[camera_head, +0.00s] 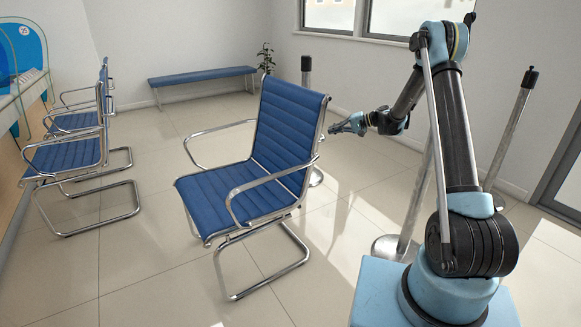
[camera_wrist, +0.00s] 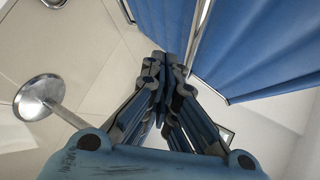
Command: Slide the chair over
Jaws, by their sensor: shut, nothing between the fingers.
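A blue padded chair (camera_head: 245,175) with a chrome cantilever frame and armrests stands upright in the middle of the floor in the head view. Its seat faces the lower left and its back is toward my arm. My gripper (camera_head: 333,130) is shut and empty, close to the right edge of the chair's backrest. In the wrist view the shut fingers (camera_wrist: 165,62) point toward the blue backrest (camera_wrist: 255,45), which fills the upper right. I cannot tell whether the fingertips touch the chair frame.
Two similar blue chairs (camera_head: 68,155) stand at the counter (camera_head: 22,100) on the left. Metal posts (camera_head: 510,125) stand on the right. The tiled floor left of the chair is clear.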

